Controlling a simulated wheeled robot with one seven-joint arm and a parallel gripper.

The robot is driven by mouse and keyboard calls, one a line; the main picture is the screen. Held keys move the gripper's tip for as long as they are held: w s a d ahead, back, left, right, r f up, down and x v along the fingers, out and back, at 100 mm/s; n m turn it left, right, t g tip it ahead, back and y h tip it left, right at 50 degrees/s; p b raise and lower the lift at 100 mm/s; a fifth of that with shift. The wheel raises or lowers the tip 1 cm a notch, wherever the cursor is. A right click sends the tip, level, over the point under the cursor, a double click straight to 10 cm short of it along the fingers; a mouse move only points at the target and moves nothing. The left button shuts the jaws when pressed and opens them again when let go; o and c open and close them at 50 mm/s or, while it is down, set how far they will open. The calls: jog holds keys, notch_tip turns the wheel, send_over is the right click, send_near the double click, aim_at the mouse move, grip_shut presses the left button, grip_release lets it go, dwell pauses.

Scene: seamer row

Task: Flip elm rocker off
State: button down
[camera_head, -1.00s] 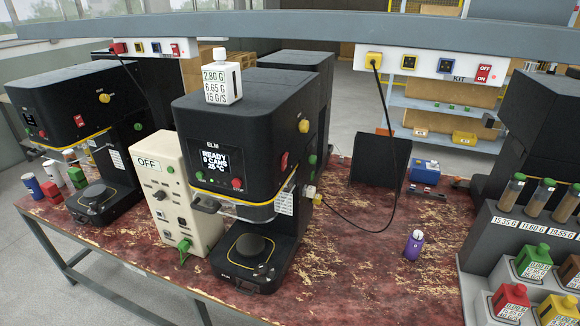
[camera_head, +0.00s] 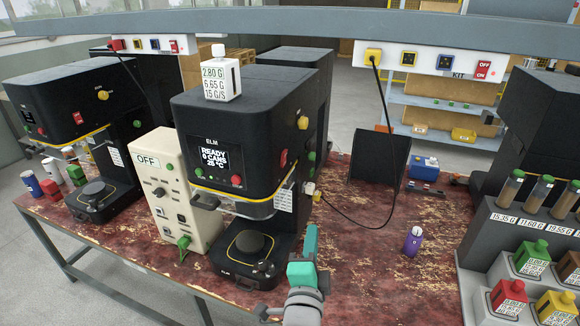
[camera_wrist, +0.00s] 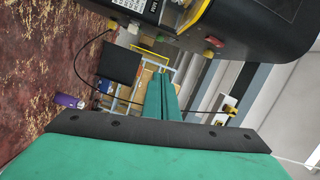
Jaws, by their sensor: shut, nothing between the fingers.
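The black machine marked ELM (camera_head: 235,115) stands mid-table with its screen (camera_head: 214,158) lit, reading READY. A red rocker (camera_head: 284,158) sits on its right side face, above the yellow edge strip; which way it is tipped is too small to tell. The wrist view shows a red part (camera_wrist: 213,41) on a dark machine body at the top, probably this rocker. My teal gripper (camera_head: 311,232) is in front of the machine's lower right, below the rocker and apart from it. Its fingers (camera_wrist: 161,88) are shut together and empty.
A black cable runs from the overhead rail's yellow plug (camera_head: 374,56) to the machine's right side. A cream box marked OFF (camera_head: 150,162) stands left. A purple bottle (camera_head: 412,243) and black panel (camera_head: 378,180) stand right. The tabletop (camera_head: 375,280) between is largely clear.

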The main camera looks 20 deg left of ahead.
jog(key=w+a+r+m, duration=0.1)
jog(key=a+r+m, duration=0.2)
jog(key=r, duration=0.7)
jog(key=shift+w+r+m+y, duration=0.3)
jog(key=shift+w+r+y, duration=0.05)
jog(key=shift+y, duration=0.05)
jog(key=shift+w+a, duration=0.1)
